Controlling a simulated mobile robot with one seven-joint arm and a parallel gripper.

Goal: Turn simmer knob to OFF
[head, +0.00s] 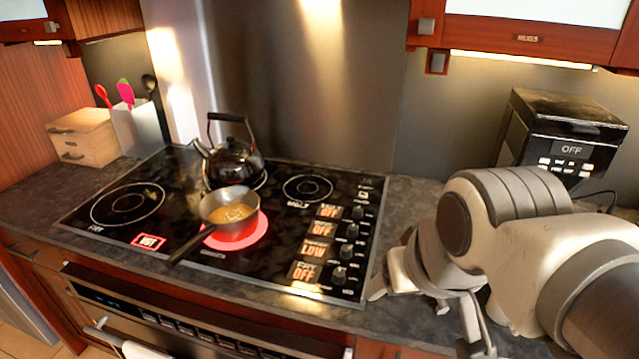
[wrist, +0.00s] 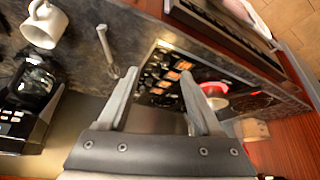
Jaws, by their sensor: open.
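The simmer knob (head: 346,250) is on the right side of the black cooktop (head: 225,278), in a row of several dark knobs. The lit label (head: 314,249) beside it reads LOW, while the other lit labels in the row read OFF. My gripper (head: 408,298) is over the counter, just right of the cooktop's front right part, apart from the knobs. In the wrist view my gripper (wrist: 152,84) is open and empty, with the lit labels (wrist: 172,75) showing between and beyond its fingers. The knobs are small and dark there.
A pan (head: 230,207) of yellow-brown food sits on the glowing red burner (head: 250,236), near a HOT sign (head: 149,241). A black kettle (head: 236,160) stands behind it. A coffee maker (head: 560,135) is at the back right. Bare counter (head: 415,200) lies right of the cooktop.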

